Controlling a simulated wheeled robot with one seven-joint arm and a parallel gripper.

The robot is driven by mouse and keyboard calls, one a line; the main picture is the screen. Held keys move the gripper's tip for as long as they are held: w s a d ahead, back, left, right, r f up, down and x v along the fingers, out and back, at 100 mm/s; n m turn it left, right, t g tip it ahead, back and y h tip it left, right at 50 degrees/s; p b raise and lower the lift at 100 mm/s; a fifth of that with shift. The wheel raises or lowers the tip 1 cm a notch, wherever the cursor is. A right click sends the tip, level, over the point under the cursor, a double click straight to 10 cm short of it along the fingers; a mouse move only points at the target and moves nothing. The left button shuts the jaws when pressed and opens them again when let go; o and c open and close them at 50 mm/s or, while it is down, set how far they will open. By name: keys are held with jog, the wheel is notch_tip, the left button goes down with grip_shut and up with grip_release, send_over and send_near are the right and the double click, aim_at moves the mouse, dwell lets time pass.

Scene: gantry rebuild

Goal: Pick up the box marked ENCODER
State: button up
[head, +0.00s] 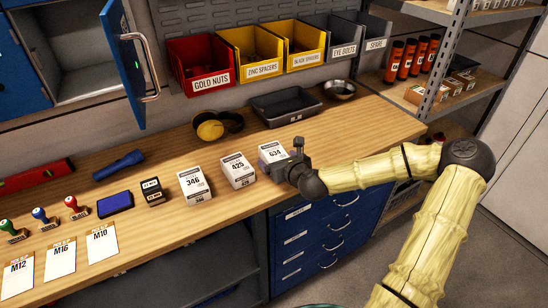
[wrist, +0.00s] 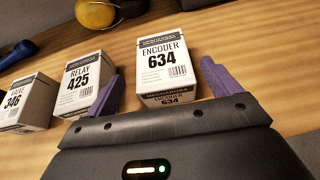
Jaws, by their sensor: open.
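The white box marked ENCODER 634 (wrist: 165,65) stands upright on the wooden bench, in the upper middle of the wrist view. In the head view it is the rightmost of the white boxes (head: 271,152), partly hidden by my gripper (head: 292,158). My gripper is open, and its two purple fingers (wrist: 165,92) show in the wrist view. The box stands between and a little beyond the fingers, with a gap on the right side; the left finger overlaps the edge of the RELAY 425 box (wrist: 84,82). I cannot tell whether that finger touches it.
The RELAY box (head: 237,170) and the VALVE 346 box (wrist: 26,100) stand to the left. A black tray (head: 270,118) and yellow-black ear defenders (head: 212,129) lie behind. Coloured bins line the wall. The bench right of the encoder box is clear.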

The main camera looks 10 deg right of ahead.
aim_at(277, 156)
jog(key=shift+p+x, duration=0.5)
jog(key=shift+x, duration=2.1)
jog(key=shift+d+r, duration=0.1)
jog(key=shift+d, duration=0.1)
jog(key=c, duration=1.2)
jog(key=shift+r, duration=0.15)
notch_tip(277, 156, up, 10)
jog(key=shift+f, duration=0.1)
